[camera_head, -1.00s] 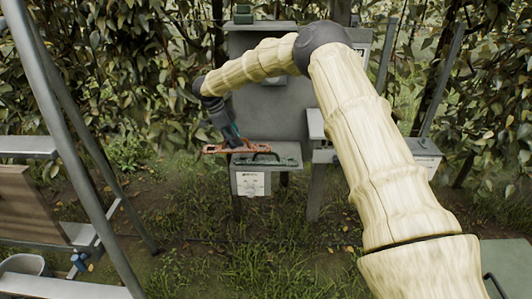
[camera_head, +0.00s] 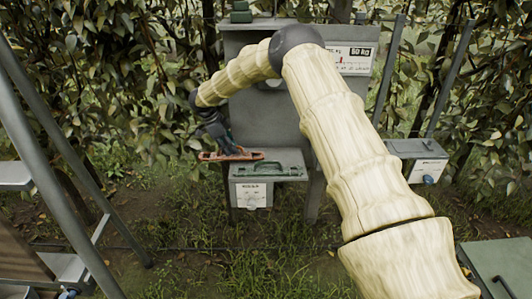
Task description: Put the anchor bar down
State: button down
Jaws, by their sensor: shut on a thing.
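The anchor bar (camera_head: 248,156) is a flat orange-red bar, roughly level, in the left-centre of the head view. My gripper (camera_head: 229,149) comes down on it from above and is shut on its middle part. The bar's left end sticks out past the shelf over the ground. I cannot tell whether the bar touches the shelf or hangs above it. The fingertips are small and partly hidden.
A grey panel (camera_head: 262,118) stands behind the shelf, with a 50 KG scale plate (camera_head: 350,58) at its upper right. A grey box (camera_head: 421,166) stands to the right. Slanted metal posts (camera_head: 62,150) and shelves are at the left. Leafy growth is behind; grass lies in front.

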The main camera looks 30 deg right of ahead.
jog(key=s+d+p, duration=0.1)
jog(key=s+d, duration=0.1)
jog(key=d, duration=0.1)
jog(key=s+d+p, duration=0.1)
jog(key=s+d, duration=0.1)
jog(key=d, duration=0.1)
jog(key=s+d+p, duration=0.1)
jog(key=d, duration=0.2)
jog(key=shift+s+d+r, duration=0.15)
jog(key=shift+s+d, duration=0.1)
jog(key=shift+s, duration=0.15)
jog(key=s+d+p, duration=0.2)
jog(key=d, duration=0.1)
jog(key=shift+s+d+f+p, duration=0.1)
jog(key=shift+f+p, duration=0.25)
jog(key=shift+f, duration=0.05)
jog(key=shift+w+f, duration=0.2)
jog(key=shift+f, duration=0.3)
jog(key=shift+s, duration=0.1)
jog(key=shift+f, duration=0.1)
jog(key=c, duration=1.5)
grip_release()
